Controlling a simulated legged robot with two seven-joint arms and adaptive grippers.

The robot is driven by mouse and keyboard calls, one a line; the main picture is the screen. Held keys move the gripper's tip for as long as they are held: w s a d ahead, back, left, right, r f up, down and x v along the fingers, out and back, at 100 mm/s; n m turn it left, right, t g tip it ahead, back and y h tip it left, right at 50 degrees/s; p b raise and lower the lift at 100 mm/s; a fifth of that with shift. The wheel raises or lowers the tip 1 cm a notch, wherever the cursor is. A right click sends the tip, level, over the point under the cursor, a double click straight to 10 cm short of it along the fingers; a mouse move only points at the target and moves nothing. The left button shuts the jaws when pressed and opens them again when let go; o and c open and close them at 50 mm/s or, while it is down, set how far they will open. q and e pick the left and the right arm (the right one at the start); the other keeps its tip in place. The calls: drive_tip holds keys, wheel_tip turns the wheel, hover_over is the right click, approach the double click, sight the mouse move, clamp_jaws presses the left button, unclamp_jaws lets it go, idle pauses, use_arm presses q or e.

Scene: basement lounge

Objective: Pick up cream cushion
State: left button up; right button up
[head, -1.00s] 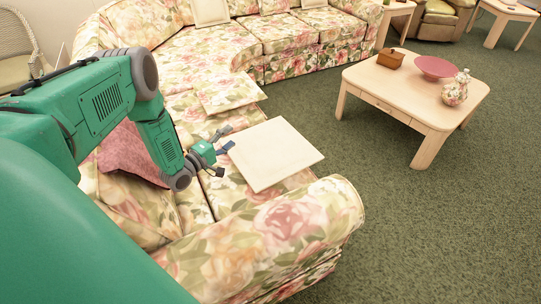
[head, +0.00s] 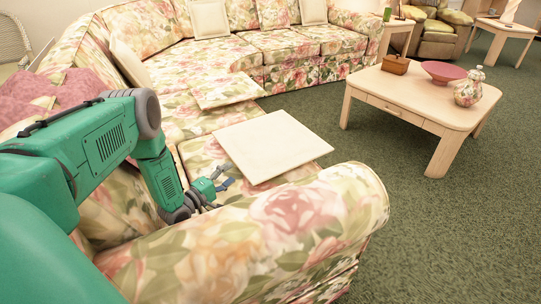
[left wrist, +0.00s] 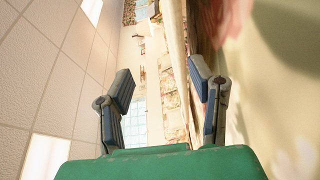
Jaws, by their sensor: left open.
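A flat, square cream cushion (head: 272,147) lies on the seat of the floral sofa (head: 262,222), near its close armrest. My left gripper (head: 226,181) is open and empty, low between the cushion's near left edge and the armrest. It appears apart from the cushion, though the exact gap is hard to tell. In the left wrist view, the two blue-grey fingers of my left gripper (left wrist: 163,88) are spread with nothing between them. The cushion cannot be made out in that view. My right gripper is not in view.
A pink throw (head: 80,88) lies over the backrest. A wooden coffee table (head: 410,98) stands right, with open green carpet (head: 440,230) around it.

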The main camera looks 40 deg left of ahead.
sight(245, 167)
use_arm(q)
wheel_tip(245, 167, down, 3)
drive_tip(key=shift+w+r+b, duration=0.1)
drive_tip(key=shift+r+b, duration=0.05)
drive_tip(key=shift+b, duration=0.7)
drive_tip(key=w+b, duration=0.1)
drive_tip(key=w, duration=0.1)
drive_tip(key=w+b, duration=0.1)
drive_tip(key=w, duration=0.1)
drive_tip(key=w+b, duration=0.1)
drive_tip(key=w, duration=0.2)
drive_tip(key=shift+w+d, duration=0.1)
drive_tip(key=shift+d, duration=0.25)
clamp_jaws()
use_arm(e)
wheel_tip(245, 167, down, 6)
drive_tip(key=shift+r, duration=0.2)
